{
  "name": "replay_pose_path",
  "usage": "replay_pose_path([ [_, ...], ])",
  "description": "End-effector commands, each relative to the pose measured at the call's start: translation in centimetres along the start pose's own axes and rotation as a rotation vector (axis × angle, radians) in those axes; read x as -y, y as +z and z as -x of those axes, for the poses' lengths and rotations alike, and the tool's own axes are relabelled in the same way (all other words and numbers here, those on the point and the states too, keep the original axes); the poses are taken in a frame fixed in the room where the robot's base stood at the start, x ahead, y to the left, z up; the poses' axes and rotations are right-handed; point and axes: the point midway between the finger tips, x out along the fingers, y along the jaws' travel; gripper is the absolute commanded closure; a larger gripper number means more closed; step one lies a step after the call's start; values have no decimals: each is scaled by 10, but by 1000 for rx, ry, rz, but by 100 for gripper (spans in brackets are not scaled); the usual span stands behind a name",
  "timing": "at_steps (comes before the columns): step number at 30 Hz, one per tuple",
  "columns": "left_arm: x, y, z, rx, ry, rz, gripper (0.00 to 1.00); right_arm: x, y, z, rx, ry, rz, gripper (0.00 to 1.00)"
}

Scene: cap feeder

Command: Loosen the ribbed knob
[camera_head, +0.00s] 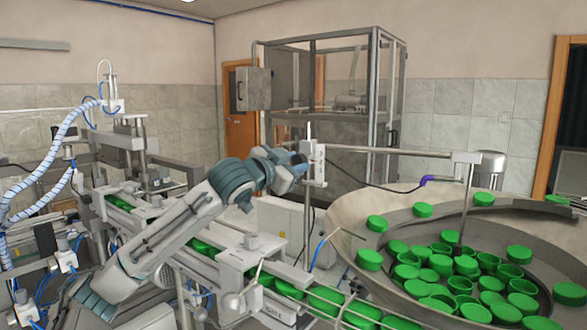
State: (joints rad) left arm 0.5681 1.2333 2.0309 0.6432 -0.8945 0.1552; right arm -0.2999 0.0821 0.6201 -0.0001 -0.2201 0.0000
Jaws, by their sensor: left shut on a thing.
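My left arm comes in from the lower left and reaches up to a white clamp block (314,163) on an upright post in the middle of the view. My left gripper (299,166) is at the left side of this block, shut on the ribbed knob there. The knob is small and hidden by the gripper, so its ribs cannot be made out. A horizontal metal rod (390,150) runs right from the block. My right gripper is not in view.
A steel feeder bowl (345,205) with many green caps (440,263) fills the right. A conveyor with caps (325,300) runs below my arm. Bottling machinery (130,150) stands at the left. A glass-walled cabinet (335,100) stands behind the post.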

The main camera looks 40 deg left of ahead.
Motion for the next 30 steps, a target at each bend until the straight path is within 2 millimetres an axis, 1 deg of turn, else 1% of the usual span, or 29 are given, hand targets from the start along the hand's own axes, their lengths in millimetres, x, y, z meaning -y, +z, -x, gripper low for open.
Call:
replay_pose_path([
  [3, 0, 0, 0, -2, -1, 52, 93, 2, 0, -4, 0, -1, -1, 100],
  [9, 0, 0, 0, -1, -1, 102, 93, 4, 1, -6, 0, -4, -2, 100],
  [24, 1, 0, 0, 0, -1, 115, 93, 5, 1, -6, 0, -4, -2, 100],
  [25, 1, 0, 0, 0, -1, 115, 64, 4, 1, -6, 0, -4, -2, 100],
  [26, 1, 0, 0, 0, -1, 115, 58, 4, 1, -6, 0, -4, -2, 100],
  [27, 0, 0, 0, 0, -1, 115, 50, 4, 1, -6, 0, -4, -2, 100],
  [28, 0, 0, 0, 0, -1, 115, 48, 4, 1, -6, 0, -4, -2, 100],
  [30, 0, 0, 0, 0, -1, 115, 48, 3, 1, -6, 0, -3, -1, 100],
])
